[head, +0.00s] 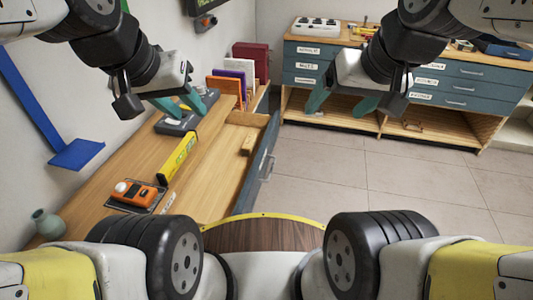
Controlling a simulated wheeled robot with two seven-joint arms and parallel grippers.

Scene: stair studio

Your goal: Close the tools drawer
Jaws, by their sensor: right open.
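A drawer with a blue-grey front (263,160) stands pulled out from the right side of the wooden bench (125,200). Its front has a metal handle and faces right; I cannot read its label. A small wooden block (248,145) lies in it. My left gripper (182,104) is open above the far part of the bench, left of the drawer, and holds nothing I can see. My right gripper (342,102) is open and empty in the air, right of the drawer front and before the back cabinet.
A yellow level (178,157), an orange device (136,194) and upright folders (230,85) are on the bench. A small vase (47,223) stands at its near left. A cabinet with labelled blue-grey drawers (455,85) stands at the back. The tiled floor (390,185) right of the drawer is clear.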

